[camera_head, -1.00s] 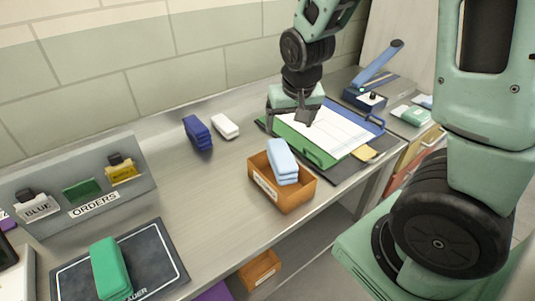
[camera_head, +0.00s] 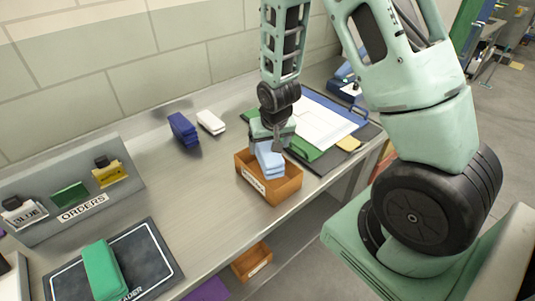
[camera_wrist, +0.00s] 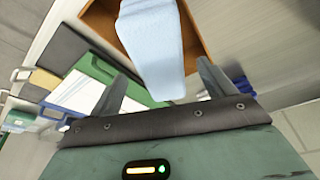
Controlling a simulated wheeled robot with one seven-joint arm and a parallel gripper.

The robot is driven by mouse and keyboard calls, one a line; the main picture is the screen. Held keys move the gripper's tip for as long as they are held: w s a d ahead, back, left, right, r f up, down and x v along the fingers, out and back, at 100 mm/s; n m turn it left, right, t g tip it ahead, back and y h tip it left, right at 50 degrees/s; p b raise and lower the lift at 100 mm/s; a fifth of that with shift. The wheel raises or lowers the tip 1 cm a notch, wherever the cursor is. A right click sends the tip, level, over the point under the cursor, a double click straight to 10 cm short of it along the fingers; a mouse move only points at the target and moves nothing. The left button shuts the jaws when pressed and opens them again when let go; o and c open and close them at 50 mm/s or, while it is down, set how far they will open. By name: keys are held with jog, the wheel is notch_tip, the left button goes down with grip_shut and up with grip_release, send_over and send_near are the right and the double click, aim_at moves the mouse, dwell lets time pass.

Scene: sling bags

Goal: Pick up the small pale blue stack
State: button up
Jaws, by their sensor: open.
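The small pale blue stack (camera_head: 269,160) stands tilted in an open orange-brown box (camera_head: 286,189) near the table's front edge. Its top sticks out above the box rim. My gripper (camera_head: 266,146) is open at the top of the stack in the head view, partly covering it. In the wrist view the pale blue stack (camera_wrist: 152,50) reaches down toward the gap between my two spread fingers (camera_wrist: 160,90), one on each side. I cannot tell whether the fingers touch it.
A dark blue stack (camera_head: 183,129) and a white stack (camera_head: 211,122) lie behind the box. A green stack (camera_head: 102,270) rests on a black reader pad (camera_head: 160,262). An orders rack (camera_head: 70,190) stands at left.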

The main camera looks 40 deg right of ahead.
aim_at(267, 147)
jog(key=shift+p+x, duration=1.2)
jog(key=shift+x, duration=1.3)
jog(key=shift+w+a, duration=0.1)
jog(key=c, duration=1.2)
jog(key=shift+r, duration=0.25)
jog(key=shift+c, duration=0.2)
